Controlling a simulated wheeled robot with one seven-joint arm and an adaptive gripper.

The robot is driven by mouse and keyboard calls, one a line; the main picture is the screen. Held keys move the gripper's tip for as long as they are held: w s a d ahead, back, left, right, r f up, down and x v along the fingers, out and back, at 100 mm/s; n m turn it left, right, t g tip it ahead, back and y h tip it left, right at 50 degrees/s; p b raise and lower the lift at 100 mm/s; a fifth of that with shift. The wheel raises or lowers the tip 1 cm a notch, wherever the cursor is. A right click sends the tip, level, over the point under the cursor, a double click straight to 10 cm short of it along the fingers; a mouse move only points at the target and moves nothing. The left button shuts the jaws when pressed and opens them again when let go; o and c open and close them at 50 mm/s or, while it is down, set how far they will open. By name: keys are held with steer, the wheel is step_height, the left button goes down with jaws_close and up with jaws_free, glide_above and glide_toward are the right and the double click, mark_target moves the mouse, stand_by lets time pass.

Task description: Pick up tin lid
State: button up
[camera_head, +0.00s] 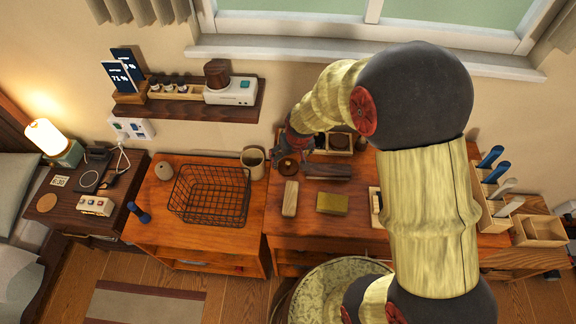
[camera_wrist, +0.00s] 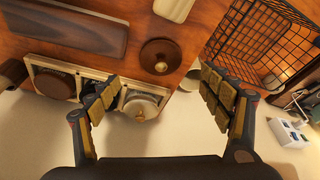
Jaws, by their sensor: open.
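A round dark brown lid (camera_wrist: 160,57) with a small pale knob lies on the wooden top; it also shows in the head view (camera_head: 288,167). My gripper (camera_wrist: 159,80) is open and empty. In the wrist view the lid appears between and just beyond the fingertips, with no visible contact. In the head view my gripper (camera_head: 297,147) is by the lid, partly hidden by my own arm.
A black wire basket (camera_head: 210,192) stands left of the lid, with a beige cup (camera_head: 253,160) behind it. A dark brush (camera_head: 327,172), a pale block (camera_head: 290,198) and an olive block (camera_head: 332,203) lie nearby. A wall shelf (camera_head: 190,110) hangs at the upper left.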

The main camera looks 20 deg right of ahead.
mark_target(288, 163)
steer(key=b+x, duration=0.1)
steer(key=x, duration=0.6)
steer(key=shift+w+a+f, duration=0.1)
steer(key=shift+w+f, duration=0.05)
steer(key=shift+c, duration=0.4)
steer(key=c, duration=0.7)
steer(key=shift+c, duration=0.7)
